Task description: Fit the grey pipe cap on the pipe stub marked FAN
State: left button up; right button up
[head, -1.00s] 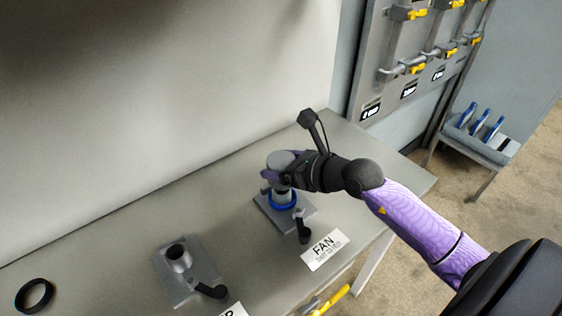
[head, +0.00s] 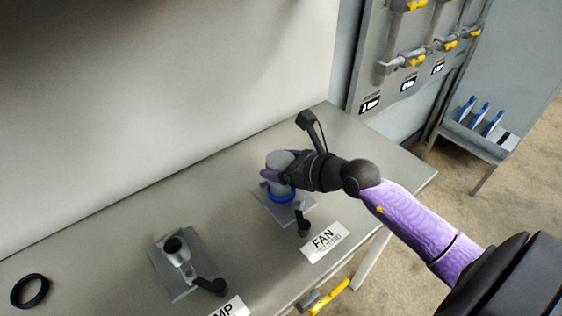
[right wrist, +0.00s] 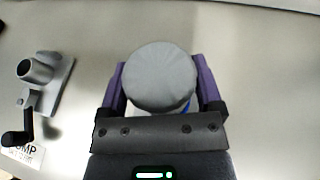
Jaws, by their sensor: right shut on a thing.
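The grey pipe cap (head: 281,159) is between the fingers of my right gripper (head: 279,174), which is shut on it. In the right wrist view the cap's round top (right wrist: 160,77) fills the space between the purple fingers. The cap sits over the FAN stub, just above a blue ring (head: 281,196). The stub itself is hidden by the cap and fingers, so I cannot tell how fully the cap is seated. The FAN label (head: 324,241) lies in front of the stub's base plate (head: 268,206). My left gripper is not in view.
A second open stub (head: 176,247) with a black-handled crank stands to the left, by a label ending in MP (head: 231,307). A black ring (head: 30,291) lies at the far left of the bench. A valve panel (head: 409,55) and blue-handled tools (head: 479,115) are at right.

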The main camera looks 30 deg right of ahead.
jog(key=shift+f, duration=0.1)
jog(key=shift+f, duration=0.1)
jog(key=shift+f+b, duration=0.35)
jog(key=shift+f, duration=0.25)
jog(key=shift+f+b, duration=0.4)
jog(key=shift+f, duration=0.25)
jog(key=shift+f, duration=0.2)
dwell(0.3)
jog(key=o, duration=1)
jog(key=shift+o, duration=0.2)
